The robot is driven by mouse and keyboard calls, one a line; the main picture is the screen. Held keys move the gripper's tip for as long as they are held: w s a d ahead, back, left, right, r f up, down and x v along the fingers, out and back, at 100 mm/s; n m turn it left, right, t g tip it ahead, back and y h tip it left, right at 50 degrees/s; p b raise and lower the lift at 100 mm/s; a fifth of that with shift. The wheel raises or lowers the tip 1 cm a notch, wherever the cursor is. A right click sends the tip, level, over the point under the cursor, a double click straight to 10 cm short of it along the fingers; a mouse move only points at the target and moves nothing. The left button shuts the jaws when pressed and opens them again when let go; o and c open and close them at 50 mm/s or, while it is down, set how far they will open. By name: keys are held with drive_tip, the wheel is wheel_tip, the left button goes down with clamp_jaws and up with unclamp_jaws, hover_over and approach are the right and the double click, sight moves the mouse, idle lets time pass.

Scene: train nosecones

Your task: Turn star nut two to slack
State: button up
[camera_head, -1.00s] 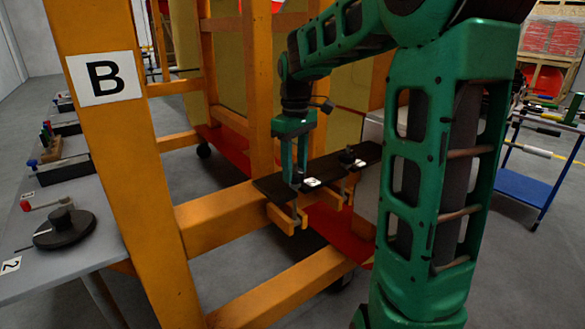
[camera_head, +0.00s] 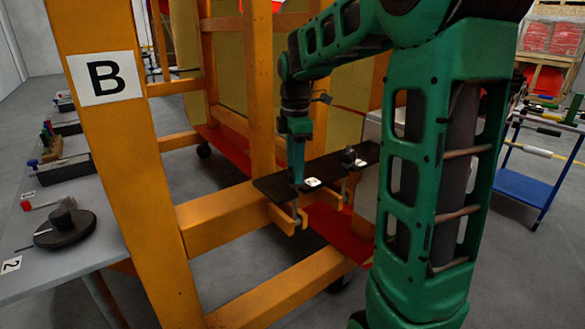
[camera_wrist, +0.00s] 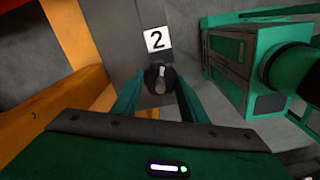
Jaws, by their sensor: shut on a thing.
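Star nut two (camera_wrist: 160,78) is a dark knob with a lighter stud in its middle, beside a white label "2" (camera_wrist: 156,39) in the wrist view. It sits on a dark plate (camera_head: 275,185) fixed to the orange frame. My gripper (camera_head: 297,184) points down over the near end of this plate and is shut on the nut. In the wrist view its green fingers lie on both sides of the nut. In the head view the fingers hide the nut, and the label (camera_head: 312,182) shows just to their right.
A second dark nut (camera_head: 348,156) with its own label (camera_head: 360,163) stands farther along the plate. An orange post with sign "B" (camera_head: 104,78) stands at left. A grey table (camera_head: 90,258) holds tools. A blue trolley (camera_head: 525,188) is at right.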

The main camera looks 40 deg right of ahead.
drive_tip(key=shift+w+d+r+n, duration=0.1)
drive_tip(key=shift+n, duration=0.9)
drive_tip(key=shift+d+n, duration=0.1)
drive_tip(key=shift+n, duration=0.9)
drive_tip(key=o, duration=1)
drive_tip(key=shift+o, duration=0.2)
drive_tip(key=shift+a, duration=0.1)
wheel_tip(320, 180, up, 11)
drive_tip(key=shift+f, duration=0.2)
